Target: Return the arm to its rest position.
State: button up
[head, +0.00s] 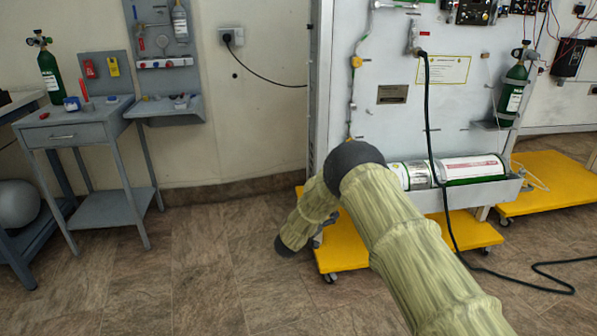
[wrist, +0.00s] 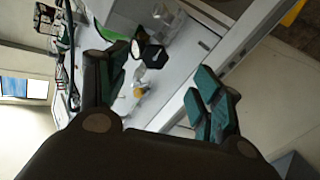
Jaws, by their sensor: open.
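My arm, in a pale green ribbed sleeve, crosses the lower middle of the head view. It bends at a dark joint in front of the white trainer panel (head: 460,110), and its forward part hangs down left of the trainer's yellow base (head: 345,245). My gripper (wrist: 160,88) shows in the wrist view with its dark, green-padded fingers spread wide apart. Nothing is held between them. The panel (wrist: 185,85) shows tilted beyond the fingers, with small fittings on it. In the head view my gripper is mostly hidden behind the arm.
A green-and-white cylinder (head: 465,169) lies in a tray low on the panel. A black cable (head: 429,115) hangs from the panel to the floor.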

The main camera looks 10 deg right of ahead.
jog(key=s+f+n+g+y, duration=0.2)
jog(key=s+f+n+y, duration=0.45)
jog(key=s+f, duration=1.5)
jog(key=s+f+m+g+y, duration=0.1)
jog(key=s+f+g+y, duration=0.15)
jog(key=s, duration=1.25)
jog(key=s+f+g+y, duration=0.2)
jog(key=s+g, duration=0.2)
jog(key=s, duration=1.1)
jog(key=s+r+g+y, duration=0.1)
jog(key=s+r+g, duration=0.1)
jog(key=s, duration=0.7)
jog(key=s+r+g+y, duration=0.1)
jog(key=s+r+g, duration=0.2)
jog(key=s, duration=0.6)
notch_tip(320, 180, up, 25)
jog(key=p, duration=2.5)
jog(key=shift+w+t+h+p, duration=0.3)
jog(key=shift+w+t+p, duration=0.05)
jog(key=shift+p, duration=0.05)
